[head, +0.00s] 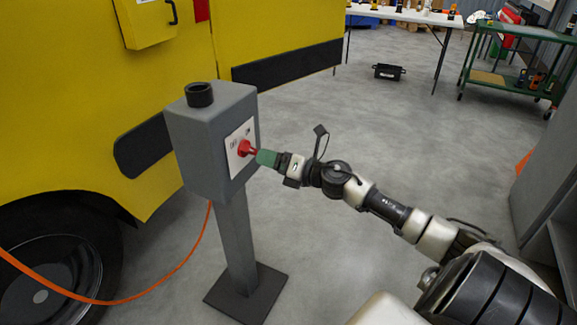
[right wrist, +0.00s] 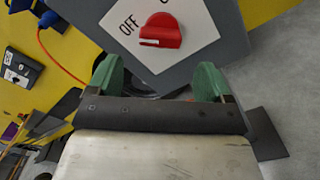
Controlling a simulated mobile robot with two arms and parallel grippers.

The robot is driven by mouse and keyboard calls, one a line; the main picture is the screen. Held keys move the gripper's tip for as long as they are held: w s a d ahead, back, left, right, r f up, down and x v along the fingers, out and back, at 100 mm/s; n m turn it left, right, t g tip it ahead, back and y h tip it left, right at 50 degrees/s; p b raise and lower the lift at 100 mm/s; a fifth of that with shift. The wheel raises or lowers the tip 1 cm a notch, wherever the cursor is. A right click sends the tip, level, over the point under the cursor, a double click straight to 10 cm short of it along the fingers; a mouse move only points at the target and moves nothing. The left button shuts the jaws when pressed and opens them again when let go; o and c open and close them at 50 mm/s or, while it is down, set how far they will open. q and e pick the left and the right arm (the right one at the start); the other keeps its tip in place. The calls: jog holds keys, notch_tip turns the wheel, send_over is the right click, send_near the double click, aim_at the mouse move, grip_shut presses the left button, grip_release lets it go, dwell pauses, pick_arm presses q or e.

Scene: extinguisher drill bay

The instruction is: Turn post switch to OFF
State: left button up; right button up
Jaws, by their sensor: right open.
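The post switch is a red rotary knob (head: 246,148) on a white plate (head: 233,163) on the side of a grey box (head: 205,150) atop a post. In the right wrist view the knob (right wrist: 161,31) shows a white mark on its left part, with "OFF" printed to its left; a second label is cut off at the top edge. My right gripper (head: 267,158) is in front of the knob. In the right wrist view its green fingers (right wrist: 158,80) are open and empty, with the knob beyond their tips. My left gripper is not in view.
A yellow vehicle (head: 170,60) with a dark wheel (head: 50,262) stands close on the left. An orange hose (head: 175,268) hangs from the box and runs left. A white table (head: 405,14) and green cart (head: 505,83) stand behind. The floor between is mostly clear.

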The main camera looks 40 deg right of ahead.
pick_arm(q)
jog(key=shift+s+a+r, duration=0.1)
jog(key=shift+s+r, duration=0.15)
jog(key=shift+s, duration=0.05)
pick_arm(e)
jog(key=v, duration=0.5)
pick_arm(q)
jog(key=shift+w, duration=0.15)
